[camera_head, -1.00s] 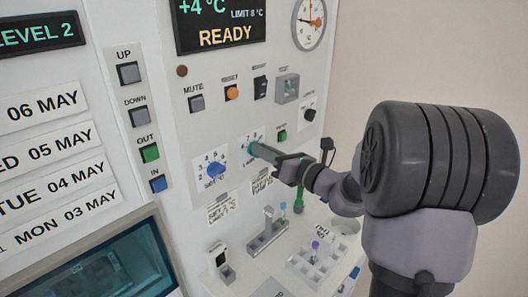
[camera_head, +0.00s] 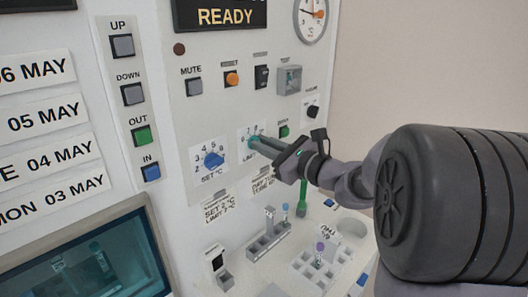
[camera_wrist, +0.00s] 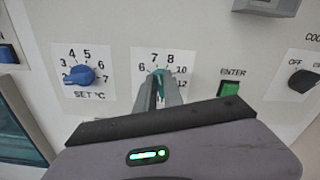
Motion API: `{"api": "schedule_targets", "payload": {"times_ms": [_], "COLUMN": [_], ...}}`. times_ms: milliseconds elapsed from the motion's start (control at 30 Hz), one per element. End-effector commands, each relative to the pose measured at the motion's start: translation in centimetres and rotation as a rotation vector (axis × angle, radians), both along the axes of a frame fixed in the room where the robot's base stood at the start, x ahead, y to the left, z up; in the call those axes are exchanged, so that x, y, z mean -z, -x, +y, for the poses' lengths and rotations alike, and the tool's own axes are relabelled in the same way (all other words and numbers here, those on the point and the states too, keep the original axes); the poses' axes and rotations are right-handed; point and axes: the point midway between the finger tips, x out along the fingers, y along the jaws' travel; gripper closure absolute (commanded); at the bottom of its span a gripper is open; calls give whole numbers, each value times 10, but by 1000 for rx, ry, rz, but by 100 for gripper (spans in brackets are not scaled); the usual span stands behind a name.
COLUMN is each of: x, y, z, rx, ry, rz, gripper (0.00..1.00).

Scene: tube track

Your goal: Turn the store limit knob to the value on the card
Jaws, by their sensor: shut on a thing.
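The teal limit knob (camera_head: 253,141) sits on a white dial plate on the panel. In the wrist view the limit knob (camera_wrist: 158,74) is partly hidden by the fingers, and its dial shows 6, 7, 8, 10 and 12. My gripper (camera_head: 260,145) is shut on the knob, with its fingers on either side; the knob's pointer is hard to make out. A card (camera_head: 217,208) below the dials has a SET line and a LIMIT line; the digits are too small to read surely.
The blue SET knob (camera_wrist: 80,75) is just left of the limit dial. A green ENTER button (camera_wrist: 229,89) and a black OFF switch (camera_wrist: 304,78) are to the right. Below are a tube rack (camera_head: 320,268) and a grey holder (camera_head: 268,240) on the ledge.

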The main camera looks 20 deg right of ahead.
Motion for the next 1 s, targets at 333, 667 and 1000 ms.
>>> {"api": "schedule_targets", "payload": {"times_ms": [333, 667, 1000], "x": [1, 1, 0], "y": [0, 0, 0], "z": [1, 0, 0], "rx": [0, 0, -1], "ry": [48, 48, 48], "rz": [-17, -16, -18], "gripper": [100, 84, 66]}}
